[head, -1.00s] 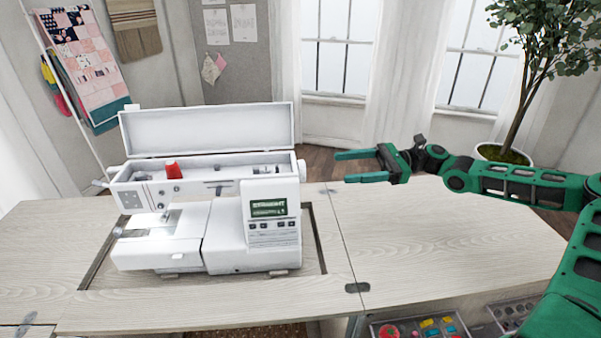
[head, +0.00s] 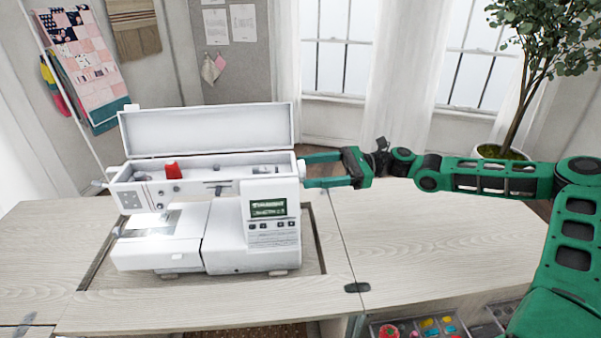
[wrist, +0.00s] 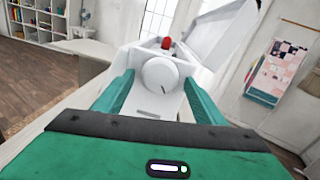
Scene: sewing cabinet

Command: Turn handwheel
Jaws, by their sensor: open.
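The white sewing machine (head: 225,235) stands in the cabinet top with its lid (head: 208,130) raised. Its round white handwheel (wrist: 160,74) faces my gripper in the wrist view, with a short dark mark on its face. In the head view the handwheel (head: 301,169) shows only as a small edge at the machine's right end. My gripper (head: 306,171) is open, its two green fingers pointing left at the handwheel. In the wrist view the fingers lie to either side of the wheel. I cannot tell whether they touch it.
A red spool (head: 172,170) sits in the machine's open top. The cabinet's right leaf (head: 430,245) is bare. An open drawer (head: 425,326) with coloured items is below the front edge. A potted tree (head: 505,150) stands behind at the right.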

